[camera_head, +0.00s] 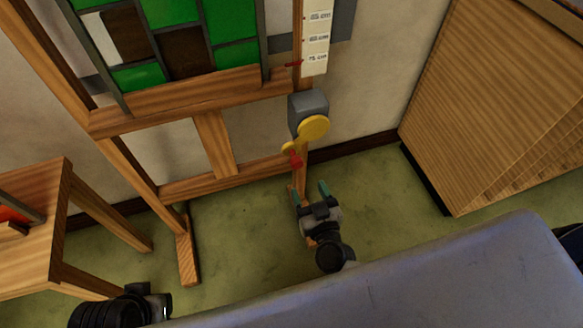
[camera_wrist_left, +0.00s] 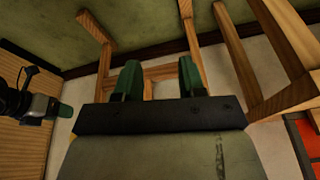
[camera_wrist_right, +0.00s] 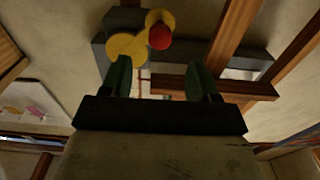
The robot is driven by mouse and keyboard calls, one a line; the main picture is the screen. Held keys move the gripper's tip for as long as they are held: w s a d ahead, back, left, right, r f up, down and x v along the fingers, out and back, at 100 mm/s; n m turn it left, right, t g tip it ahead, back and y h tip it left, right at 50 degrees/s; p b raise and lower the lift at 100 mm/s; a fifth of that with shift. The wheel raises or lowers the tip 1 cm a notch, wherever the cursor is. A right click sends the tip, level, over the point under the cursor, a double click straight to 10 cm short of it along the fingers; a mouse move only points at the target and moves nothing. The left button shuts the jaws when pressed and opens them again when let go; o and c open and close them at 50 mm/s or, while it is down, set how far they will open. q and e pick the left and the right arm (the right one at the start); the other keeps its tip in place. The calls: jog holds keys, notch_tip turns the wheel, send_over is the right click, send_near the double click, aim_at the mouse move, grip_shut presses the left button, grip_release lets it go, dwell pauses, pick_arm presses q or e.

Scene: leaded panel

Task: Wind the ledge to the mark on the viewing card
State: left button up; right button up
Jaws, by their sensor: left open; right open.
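The wooden ledge (camera_head: 190,102) runs across the easel under the leaded panel (camera_head: 180,40). A white viewing card (camera_head: 317,40) with several labelled marks hangs at its right; the print is too small to read. A red pointer (camera_head: 293,64) sits beside the lowest label. Below is a grey box (camera_head: 308,106) with a yellow crank (camera_head: 314,128) and red knob (camera_head: 295,159). My right gripper (camera_head: 311,193) is open and empty below the knob; its wrist view shows the knob (camera_wrist_right: 160,37) beyond the fingertips. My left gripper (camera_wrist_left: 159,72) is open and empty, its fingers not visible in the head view.
A wooden table (camera_head: 35,225) stands at the left with a red item (camera_head: 12,215) on it. A large wooden cabinet (camera_head: 500,95) stands at the right. The easel's foot (camera_head: 188,255) reaches forward on the green floor (camera_head: 245,235). The floor around my right gripper is clear.

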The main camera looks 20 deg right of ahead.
aim_at(298, 167)
jog(key=w, duration=0.3)
jog(key=shift+w, duration=0.35)
jog(key=w+b, duration=0.1)
jog(key=w, duration=0.4)
jog(key=shift+a, duration=0.15)
pick_arm(q)
jog(key=w+t, duration=0.1)
jog(key=w+d+t, duration=0.1)
jog(key=w, duration=0.1)
jog(key=w+t, duration=0.1)
jog(key=shift+w+d+r+h, duration=0.2)
jog(key=shift+w+d+h, duration=0.1)
jog(key=shift+h, duration=0.1)
pick_arm(e)
jog(key=shift+w, duration=0.3)
jog(key=shift+c, duration=0.2)
grip_shut()
